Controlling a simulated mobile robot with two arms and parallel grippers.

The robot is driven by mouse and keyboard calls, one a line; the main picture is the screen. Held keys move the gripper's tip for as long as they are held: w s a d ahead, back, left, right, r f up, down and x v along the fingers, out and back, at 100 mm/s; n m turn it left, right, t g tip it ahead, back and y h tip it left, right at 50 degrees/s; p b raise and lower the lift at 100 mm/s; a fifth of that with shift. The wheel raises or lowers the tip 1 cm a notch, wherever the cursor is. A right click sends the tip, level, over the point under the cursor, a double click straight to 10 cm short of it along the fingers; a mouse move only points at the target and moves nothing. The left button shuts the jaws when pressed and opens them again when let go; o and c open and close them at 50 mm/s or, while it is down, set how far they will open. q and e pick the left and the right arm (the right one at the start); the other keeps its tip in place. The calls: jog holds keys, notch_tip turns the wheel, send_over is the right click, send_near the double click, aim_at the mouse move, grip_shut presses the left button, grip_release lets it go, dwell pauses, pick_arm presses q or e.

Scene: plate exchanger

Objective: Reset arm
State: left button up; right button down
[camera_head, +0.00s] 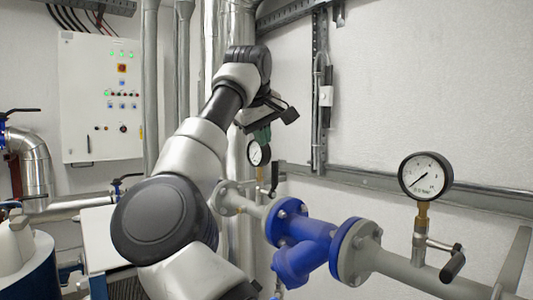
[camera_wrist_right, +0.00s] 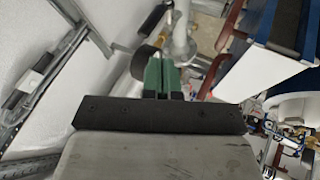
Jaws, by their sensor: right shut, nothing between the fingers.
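My right arm rises through the middle of the head view and bends over at the top. Its gripper (camera_head: 262,137) points down in front of the vertical pipes, just above a small dark pressure gauge. Its green fingers also show in the right wrist view (camera_wrist_right: 165,72), close together with nothing held between them. The small gauge (camera_head: 259,154) is partly overlapped by the gripper in the picture; I cannot tell whether they touch. My left gripper is not in view.
A large pressure gauge (camera_head: 425,177) stands on the grey pipe at right, above a valve lever (camera_head: 453,265). A blue flanged fitting (camera_head: 304,240) sits on that pipe. A control cabinet (camera_head: 100,97) hangs on the left wall. The upper right wall is mostly bare.

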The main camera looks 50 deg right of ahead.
jog(key=shift+s+a+r, duration=0.15)
jog(key=shift+r, duration=0.25)
